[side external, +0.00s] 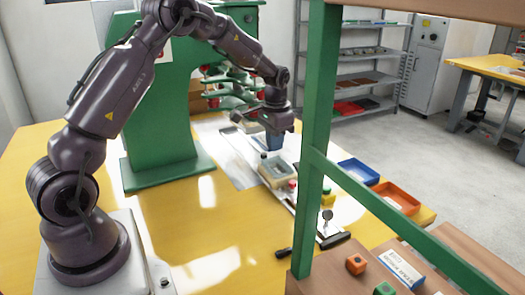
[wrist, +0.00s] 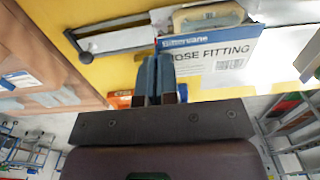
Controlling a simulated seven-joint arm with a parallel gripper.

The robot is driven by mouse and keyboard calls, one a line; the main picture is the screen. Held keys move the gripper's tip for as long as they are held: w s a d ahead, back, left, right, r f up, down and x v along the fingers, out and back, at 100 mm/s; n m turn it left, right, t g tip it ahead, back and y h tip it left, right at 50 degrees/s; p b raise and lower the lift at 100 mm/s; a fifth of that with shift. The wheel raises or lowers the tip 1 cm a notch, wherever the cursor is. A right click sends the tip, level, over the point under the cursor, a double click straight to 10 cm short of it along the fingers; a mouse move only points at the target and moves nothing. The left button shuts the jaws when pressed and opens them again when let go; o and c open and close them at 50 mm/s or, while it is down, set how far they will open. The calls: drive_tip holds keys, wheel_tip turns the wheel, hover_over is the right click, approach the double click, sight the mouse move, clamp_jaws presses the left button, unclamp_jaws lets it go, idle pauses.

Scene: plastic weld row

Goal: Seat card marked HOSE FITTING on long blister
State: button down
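The white card marked HOSE FITTING (wrist: 215,62), with a blue top band and a barcode, fills the middle right of the wrist view. My gripper (wrist: 158,82) has its blue fingers close together at the card's left edge, covering part of the first letter, and appears shut on it. In the side external view my gripper (side external: 273,130) hangs over the work row, with a dark blue shape below it. A pale beige blister (side external: 276,170) sits in a fixture just below; a beige rim (wrist: 208,16) shows beyond the card in the wrist view.
A blue bin (side external: 358,173) and an orange bin (side external: 398,198) stand right of the row. A green post (side external: 314,130) crosses the foreground. The yellow table's front left is clear.

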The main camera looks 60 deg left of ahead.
hover_over(285, 177)
wheel_tip(285, 177, down, 5)
drive_tip(key=shift+w+r, duration=0.1)
drive_tip(key=shift+r, duration=0.05)
drive_tip(key=shift+f, duration=2.8)
drive_tip(key=shift+f, duration=0.65)
drive_tip(key=c, duration=1.3)
unclamp_jaws()
drive_tip(key=c, duration=0.4)
drive_tip(key=shift+r, duration=0.1)
